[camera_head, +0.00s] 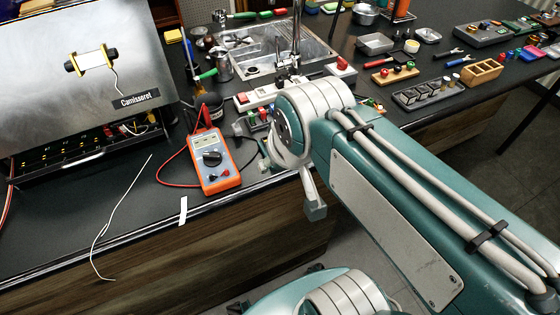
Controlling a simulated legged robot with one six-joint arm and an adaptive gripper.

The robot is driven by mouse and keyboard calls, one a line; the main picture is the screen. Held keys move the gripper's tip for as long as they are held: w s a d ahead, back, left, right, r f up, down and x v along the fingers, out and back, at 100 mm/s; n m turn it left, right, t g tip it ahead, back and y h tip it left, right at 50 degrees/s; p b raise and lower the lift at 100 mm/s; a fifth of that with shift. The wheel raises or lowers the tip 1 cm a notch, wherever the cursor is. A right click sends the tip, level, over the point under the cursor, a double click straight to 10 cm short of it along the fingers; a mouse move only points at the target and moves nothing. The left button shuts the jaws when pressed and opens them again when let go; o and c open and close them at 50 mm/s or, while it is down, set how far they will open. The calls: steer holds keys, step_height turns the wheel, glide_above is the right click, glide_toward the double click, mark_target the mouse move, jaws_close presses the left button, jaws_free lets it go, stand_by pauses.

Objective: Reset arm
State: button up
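My arm (385,185) reaches in from the lower right in teal and grey, with pale cables along its top. Its rounded joint (315,105) is above the counter's front edge, right of the orange multimeter. A grey part hangs below that joint in front of the counter. I cannot make out any gripper fingers, so whether the gripper holds something does not show.
An orange multimeter (213,160) with red and black leads stands near the counter's front edge. A metal brewer housing (60,85) is at the left above an open drawer. A sink (255,62) and several tools fill the back. Bare counter (75,205) shows front left.

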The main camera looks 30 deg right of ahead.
steer(key=shift+s+f, duration=0.5)
steer(key=shift+s, duration=0.25)
stand_by(0.9)
